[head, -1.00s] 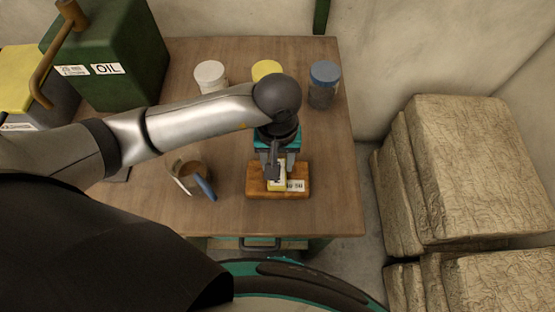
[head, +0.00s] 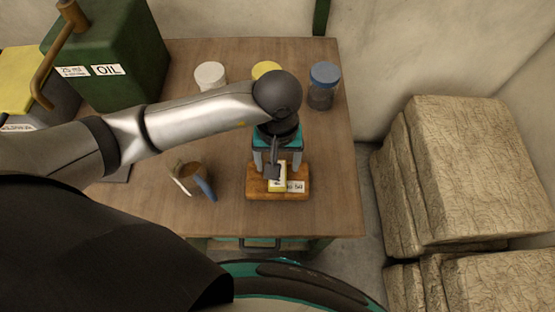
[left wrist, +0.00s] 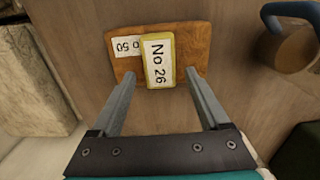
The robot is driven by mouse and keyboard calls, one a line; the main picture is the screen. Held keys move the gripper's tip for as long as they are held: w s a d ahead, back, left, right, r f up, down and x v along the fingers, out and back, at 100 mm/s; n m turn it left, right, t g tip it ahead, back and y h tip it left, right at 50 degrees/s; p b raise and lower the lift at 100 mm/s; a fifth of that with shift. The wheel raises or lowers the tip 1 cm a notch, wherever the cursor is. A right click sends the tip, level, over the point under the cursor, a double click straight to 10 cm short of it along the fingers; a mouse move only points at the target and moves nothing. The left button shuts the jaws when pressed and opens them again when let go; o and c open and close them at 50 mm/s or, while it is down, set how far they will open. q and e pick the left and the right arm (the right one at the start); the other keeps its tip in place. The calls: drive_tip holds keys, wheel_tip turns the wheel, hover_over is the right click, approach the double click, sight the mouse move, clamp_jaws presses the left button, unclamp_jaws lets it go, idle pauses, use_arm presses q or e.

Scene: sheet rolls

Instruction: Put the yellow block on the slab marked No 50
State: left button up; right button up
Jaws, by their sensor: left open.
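The yellow block (head: 283,183), with a white label reading No 26 in the left wrist view (left wrist: 157,60), lies on the orange-brown wooden slab (head: 256,190). The slab also shows in the left wrist view (left wrist: 195,45); its white label is partly covered by the block and the visible part reads "o 50". My left gripper (head: 277,165) is open, with its fingers apart and pointing down toward the block. In the left wrist view its fingertips (left wrist: 158,77) stand on either side of the block's near end, with gaps. My right gripper is not in view.
A mug with a blue handle (head: 190,171) stands left of the slab. Jars with white (head: 210,73), yellow (head: 266,69) and blue (head: 325,72) lids stand at the back. A green oil can (head: 120,60) is at back left. The table right of the slab is clear.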

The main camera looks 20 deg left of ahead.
use_arm(q)
wheel_tip(320, 180, up, 11)
drive_tip(key=shift+r+p, duration=0.15)
drive_tip(key=shift+p, duration=0.3)
drive_tip(key=shift+d, duration=0.1)
